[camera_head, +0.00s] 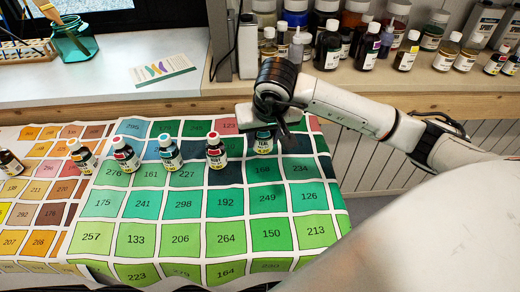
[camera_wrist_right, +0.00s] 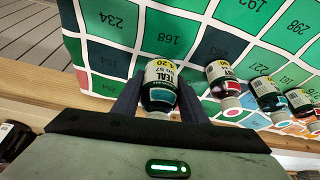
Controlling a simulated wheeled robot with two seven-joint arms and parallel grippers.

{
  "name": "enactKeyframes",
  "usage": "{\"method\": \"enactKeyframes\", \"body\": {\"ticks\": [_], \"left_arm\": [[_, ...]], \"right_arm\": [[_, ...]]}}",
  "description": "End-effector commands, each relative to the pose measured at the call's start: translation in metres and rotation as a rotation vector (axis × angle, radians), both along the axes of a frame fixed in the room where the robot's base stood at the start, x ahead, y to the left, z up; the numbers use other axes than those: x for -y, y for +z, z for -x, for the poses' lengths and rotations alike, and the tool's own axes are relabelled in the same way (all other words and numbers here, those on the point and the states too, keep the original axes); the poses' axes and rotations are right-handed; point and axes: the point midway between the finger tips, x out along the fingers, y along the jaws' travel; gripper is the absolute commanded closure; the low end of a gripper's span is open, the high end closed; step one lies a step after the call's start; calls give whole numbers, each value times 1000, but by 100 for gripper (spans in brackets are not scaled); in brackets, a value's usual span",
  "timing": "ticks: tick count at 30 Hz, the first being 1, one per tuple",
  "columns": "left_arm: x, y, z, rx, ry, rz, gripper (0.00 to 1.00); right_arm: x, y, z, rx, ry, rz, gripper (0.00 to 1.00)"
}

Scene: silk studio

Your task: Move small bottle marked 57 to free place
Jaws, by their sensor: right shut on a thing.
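The small bottle marked 57 (camera_head: 263,143), labelled TEAL, stands about upright on the printed colour cloth (camera_head: 229,238), just behind the square marked 168. In the right wrist view the gripper (camera_wrist_right: 158,92) has a finger on each side of the bottle. I cannot tell whether the base touches the cloth. My left gripper is not in view.
A RUBY bottle (camera_head: 216,152) stands just left of the held bottle, with several similar bottles further left, such as a blue-capped one (camera_head: 170,154). Many bottles crowd the back counter (camera_head: 350,84). Cloth squares nearer the front are bare.

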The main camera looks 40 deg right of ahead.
Motion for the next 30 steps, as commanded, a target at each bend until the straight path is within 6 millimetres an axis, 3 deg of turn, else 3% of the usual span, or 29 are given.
{"method": "enactKeyframes", "body": {"ticks": [13, 24, 25, 28, 30], "left_arm": [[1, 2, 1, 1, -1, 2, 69], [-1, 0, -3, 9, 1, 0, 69], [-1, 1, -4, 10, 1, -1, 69], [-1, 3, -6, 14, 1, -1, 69], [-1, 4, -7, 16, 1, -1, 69]], "right_arm": [[0, -49, 0, 1, -1, -1, 86], [0, -55, -1, 5, 0, 1, 86], [0, -54, -1, 4, 0, 1, 58], [0, -53, -1, 4, 0, 1, 42], [0, -53, -1, 3, 0, 0, 42]]}}
